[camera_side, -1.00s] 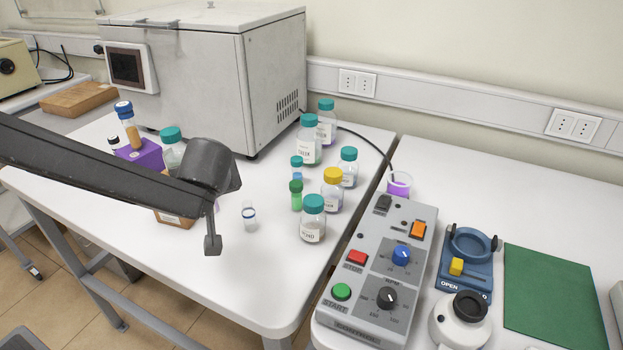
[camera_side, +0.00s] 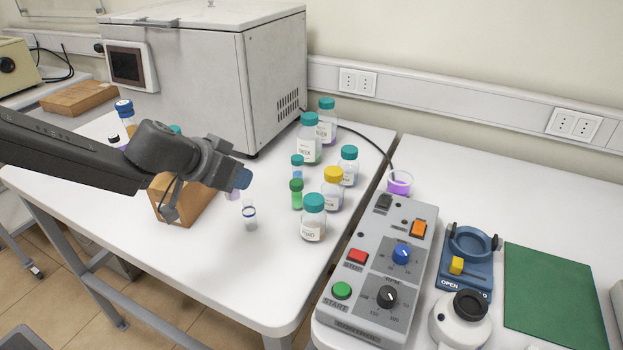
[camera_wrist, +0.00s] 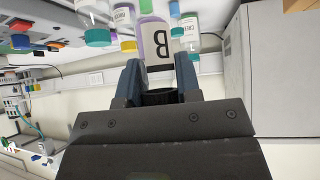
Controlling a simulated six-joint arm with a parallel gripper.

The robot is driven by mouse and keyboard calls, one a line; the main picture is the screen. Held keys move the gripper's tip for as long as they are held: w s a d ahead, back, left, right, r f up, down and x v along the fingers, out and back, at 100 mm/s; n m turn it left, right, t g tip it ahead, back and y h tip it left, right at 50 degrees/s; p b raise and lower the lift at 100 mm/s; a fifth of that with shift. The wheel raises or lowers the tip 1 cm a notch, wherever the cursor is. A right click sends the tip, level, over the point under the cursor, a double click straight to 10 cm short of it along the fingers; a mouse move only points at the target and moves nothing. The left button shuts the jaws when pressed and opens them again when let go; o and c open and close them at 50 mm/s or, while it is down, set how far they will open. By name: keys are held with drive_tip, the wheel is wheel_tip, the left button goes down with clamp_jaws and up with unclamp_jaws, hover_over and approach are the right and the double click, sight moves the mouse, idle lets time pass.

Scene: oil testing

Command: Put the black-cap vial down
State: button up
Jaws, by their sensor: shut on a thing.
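In the wrist view, my gripper (camera_wrist: 158,82) is shut on a vial with a black cap (camera_wrist: 160,97). In the side view, my gripper (camera_side: 241,178) is above the table, just left of the green-capped bottle. A pale purple bit of the held vial (camera_side: 232,194) seems to show below the fingers; the rest is hidden by my gripper. Another small dark-capped vial (camera_side: 113,139) shows at the back left, partly hidden by my arm.
A small clear vial with a blue ring (camera_side: 249,216) stands just below my gripper. A wooden block (camera_side: 190,207) is left of it. Several capped bottles (camera_side: 313,218) stand to the right, with a control box (camera_side: 380,265) beyond. The table's front is clear.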

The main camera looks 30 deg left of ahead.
drive_tip(key=d+f, duration=0.2)
drive_tip(key=d, duration=0.2)
drive_tip(key=d+f, duration=0.2)
drive_tip(key=d, duration=0.1)
drive_tip(key=d+f, duration=0.3)
drive_tip(key=d, duration=0.1)
drive_tip(key=shift+w+d, duration=0.15)
drive_tip(key=shift+d, duration=0.15)
drive_tip(key=shift+f, duration=2.05)
drive_tip(key=shift+f, duration=0.1)
drive_tip(key=o, duration=0.9)
